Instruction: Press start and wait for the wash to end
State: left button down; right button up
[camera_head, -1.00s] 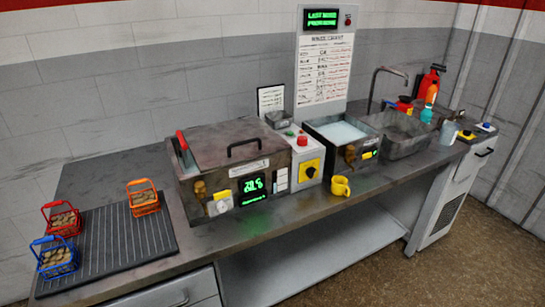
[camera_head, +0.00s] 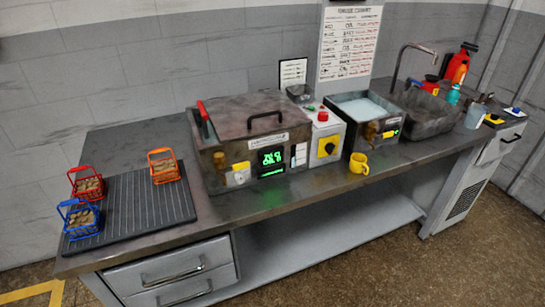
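The washer is a metal tank (camera_head: 222,152) with its brown lid (camera_head: 245,113) lying shut and a black handle on top. A green lit display (camera_head: 272,158) on its front shows digits that are blurred. I cannot tell which control is start. Red (camera_head: 87,182), blue (camera_head: 80,217) and orange (camera_head: 163,165) wire baskets with brown pieces stand on the ribbed black mat. Neither gripper is in view.
The ribbed mat (camera_head: 140,205) lies at the bench's left. A chart (camera_head: 349,45) hangs on the wall.

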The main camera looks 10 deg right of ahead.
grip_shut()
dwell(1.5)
